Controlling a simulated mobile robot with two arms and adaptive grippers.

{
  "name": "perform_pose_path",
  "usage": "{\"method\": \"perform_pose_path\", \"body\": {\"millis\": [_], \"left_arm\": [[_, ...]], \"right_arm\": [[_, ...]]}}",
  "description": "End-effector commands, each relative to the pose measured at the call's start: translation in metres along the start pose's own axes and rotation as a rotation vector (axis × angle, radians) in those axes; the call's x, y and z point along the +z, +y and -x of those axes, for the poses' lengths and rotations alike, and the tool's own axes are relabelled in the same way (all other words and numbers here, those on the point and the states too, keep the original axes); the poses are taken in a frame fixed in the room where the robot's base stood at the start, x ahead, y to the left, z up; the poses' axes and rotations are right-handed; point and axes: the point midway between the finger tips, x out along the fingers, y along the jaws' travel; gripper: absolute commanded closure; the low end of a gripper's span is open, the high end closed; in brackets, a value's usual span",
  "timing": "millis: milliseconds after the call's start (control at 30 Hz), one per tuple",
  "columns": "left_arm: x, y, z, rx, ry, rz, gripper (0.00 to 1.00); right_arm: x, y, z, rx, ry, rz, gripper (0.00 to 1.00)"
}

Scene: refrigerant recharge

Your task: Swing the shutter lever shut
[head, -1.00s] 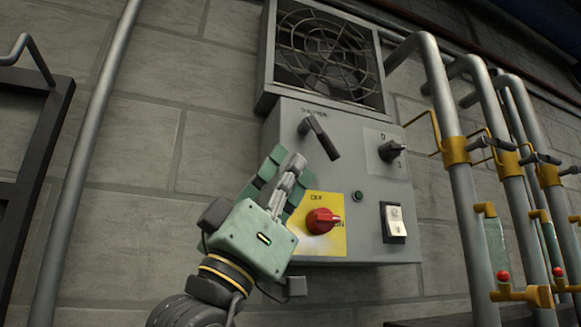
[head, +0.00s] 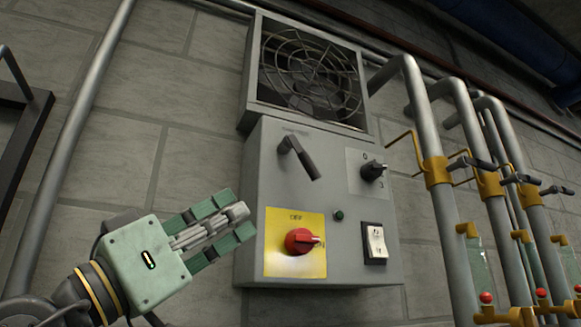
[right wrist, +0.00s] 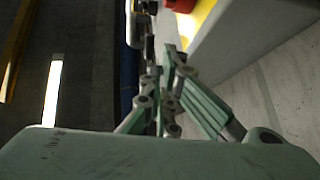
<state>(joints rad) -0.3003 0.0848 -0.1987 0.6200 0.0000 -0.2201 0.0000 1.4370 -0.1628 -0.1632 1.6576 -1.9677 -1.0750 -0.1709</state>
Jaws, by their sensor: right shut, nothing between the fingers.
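The shutter lever (head: 301,158) is a dark handle at the upper left of the grey control box (head: 262,185). It slants down to the right from its pivot, below a small label. My right gripper (head: 238,222) is green and grey. It is at the box's lower left, below and left of the lever and apart from it. Its fingers are shut with nothing between them and point right and slightly up. The fingers also show in the right wrist view (right wrist: 167,72), close together. The lever is not seen in that view. My left gripper is not in view.
A red rotary knob (head: 298,241) on a yellow plate (head: 283,266) is just right of my fingers. A black knob (head: 373,171), green button (head: 338,215) and white rocker switch (head: 377,243) are on the box. A caged fan (head: 310,70) is above. Pipes (head: 430,115) stand at right.

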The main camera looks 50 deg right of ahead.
Motion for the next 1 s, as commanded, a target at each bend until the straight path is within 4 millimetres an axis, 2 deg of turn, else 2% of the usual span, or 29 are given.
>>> {"method": "perform_pose_path", "body": {"millis": [33,67,167,267,800,1000], "left_arm": [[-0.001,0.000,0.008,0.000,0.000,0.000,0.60],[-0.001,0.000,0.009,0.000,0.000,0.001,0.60],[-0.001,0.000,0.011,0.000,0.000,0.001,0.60],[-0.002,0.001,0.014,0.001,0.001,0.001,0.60],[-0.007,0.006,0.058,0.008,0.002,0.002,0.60],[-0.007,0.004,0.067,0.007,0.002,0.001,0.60]], "right_arm": [[-0.012,0.005,0.002,0.007,-0.029,-0.001,1.00],[-0.014,0.007,0.004,0.014,-0.044,-0.001,1.00],[-0.017,0.012,0.007,0.027,-0.073,-0.001,1.00],[-0.016,0.013,0.001,0.030,-0.080,-0.001,1.00],[-0.010,0.016,-0.106,0.029,-0.078,-0.002,1.00],[-0.007,0.016,-0.125,0.028,-0.076,-0.001,1.00]]}}
